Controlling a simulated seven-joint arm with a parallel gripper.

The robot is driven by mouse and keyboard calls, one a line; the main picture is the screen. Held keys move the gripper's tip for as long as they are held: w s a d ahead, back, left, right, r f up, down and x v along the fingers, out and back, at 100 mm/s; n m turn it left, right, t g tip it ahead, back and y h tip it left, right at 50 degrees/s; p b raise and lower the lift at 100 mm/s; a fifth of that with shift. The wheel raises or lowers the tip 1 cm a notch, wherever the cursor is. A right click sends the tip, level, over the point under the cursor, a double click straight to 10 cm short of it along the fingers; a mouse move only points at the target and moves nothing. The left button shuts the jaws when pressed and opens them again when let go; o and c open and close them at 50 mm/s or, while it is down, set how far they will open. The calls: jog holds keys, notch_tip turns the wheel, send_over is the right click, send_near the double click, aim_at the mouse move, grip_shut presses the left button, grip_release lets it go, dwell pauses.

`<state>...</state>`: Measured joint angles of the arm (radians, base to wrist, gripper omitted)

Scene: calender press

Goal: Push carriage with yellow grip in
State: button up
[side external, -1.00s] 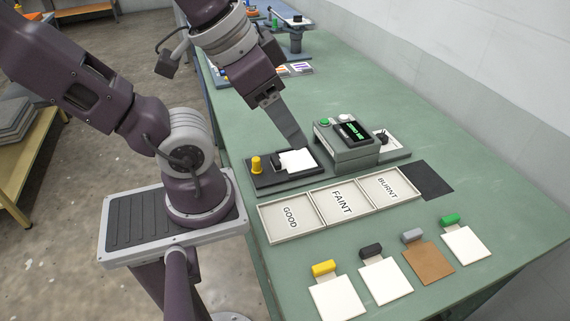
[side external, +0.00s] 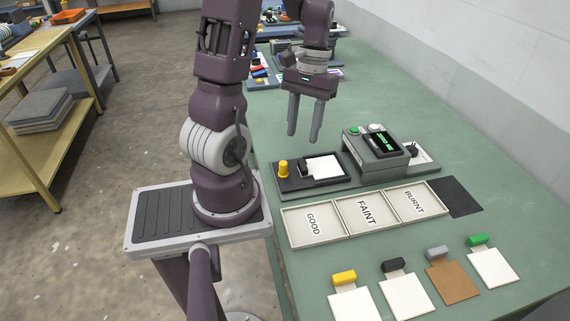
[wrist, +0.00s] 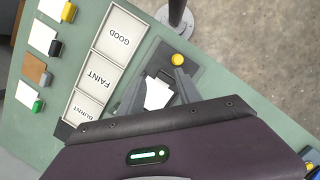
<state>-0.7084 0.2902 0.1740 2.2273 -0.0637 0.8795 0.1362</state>
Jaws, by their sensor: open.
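The dark carriage (side external: 331,185) sticks out from the left side of the grey press (side external: 376,153). Its upright yellow grip (side external: 283,168) stands at the outer left end; it also shows in the wrist view (wrist: 177,60). A white card (side external: 323,167) with a black clip (side external: 304,170) lies on the carriage. My gripper (side external: 303,137) is open and empty, with its fingers pointing down above the carriage's outer end. It appears apart from the grip and the card. In the wrist view its fingers partly cover the carriage and card.
Trays labelled GOOD (side external: 313,222), FAINT (side external: 366,210) and BURNT (side external: 416,201) lie in front of the press. Several cards with coloured clips lie nearer the table's front, including a yellow-clipped one (side external: 349,302).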

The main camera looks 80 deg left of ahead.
jog(key=n+h, duration=0.1)
jog(key=n, duration=0.1)
send_over(283, 162)
jog(key=w+a, duration=0.2)
notch_tip(283, 162, down, 4)
jog(key=shift+g, duration=0.4)
jog(key=x, duration=0.7)
jog(key=shift+s+d+f, duration=0.15)
jog(key=shift+s, duration=0.05)
jog(key=shift+c, duration=0.4)
grip_shut()
